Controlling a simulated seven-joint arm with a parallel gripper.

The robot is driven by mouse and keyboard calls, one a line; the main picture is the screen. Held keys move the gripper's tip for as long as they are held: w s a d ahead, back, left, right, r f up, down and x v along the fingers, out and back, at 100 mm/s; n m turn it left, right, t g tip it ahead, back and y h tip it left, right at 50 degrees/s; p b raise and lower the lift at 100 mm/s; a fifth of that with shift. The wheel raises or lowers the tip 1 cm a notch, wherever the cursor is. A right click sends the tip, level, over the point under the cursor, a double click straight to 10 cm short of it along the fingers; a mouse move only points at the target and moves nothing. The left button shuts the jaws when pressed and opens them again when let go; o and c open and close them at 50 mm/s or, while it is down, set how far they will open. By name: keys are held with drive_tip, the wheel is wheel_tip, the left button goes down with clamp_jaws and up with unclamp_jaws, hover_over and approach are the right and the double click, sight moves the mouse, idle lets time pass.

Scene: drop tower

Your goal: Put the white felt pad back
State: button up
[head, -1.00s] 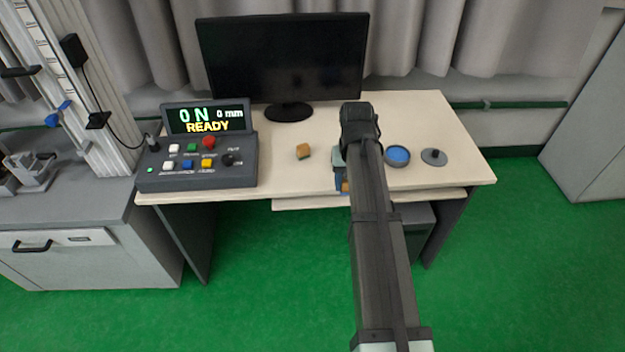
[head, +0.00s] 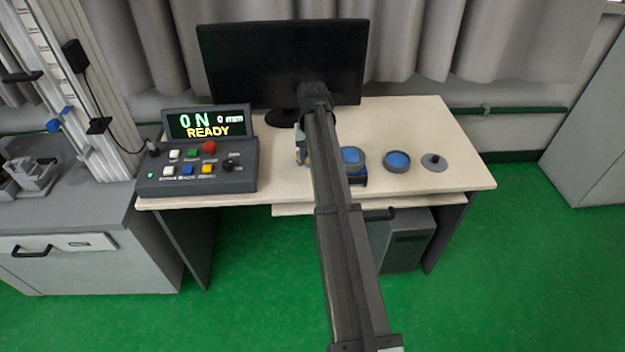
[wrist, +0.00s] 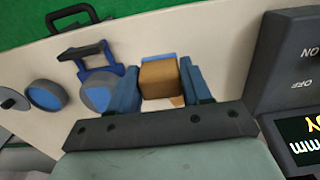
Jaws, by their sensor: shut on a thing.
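My gripper (wrist: 158,64) is low over the table. Its two blue fingers stand on either side of a tan-brown block (wrist: 160,80) with a blue strip along its far edge, and are shut on it. In the head view my arm hides most of the gripper (head: 302,152) and the block. I cannot make out a white felt pad for certain; a small pale patch beside the block may be bare table.
A blue holder with a black handle (wrist: 92,52) and a grey-and-blue round piece (wrist: 98,97) are beside the gripper. A blue-filled dish (head: 397,161) and a knobbed grey disc (head: 434,162) stand to the right. The control box (head: 195,165) is left; the monitor (head: 285,60) is behind.

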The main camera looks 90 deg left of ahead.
drive_tip(key=shift+f, duration=4.35)
drive_tip(key=shift+f, duration=0.1)
drive_tip(key=o, duration=0.9)
drive_tip(key=shift+o, duration=0.2)
wheel_tip(320, 180, up, 12)
drive_tip(key=shift+r, duration=0.15)
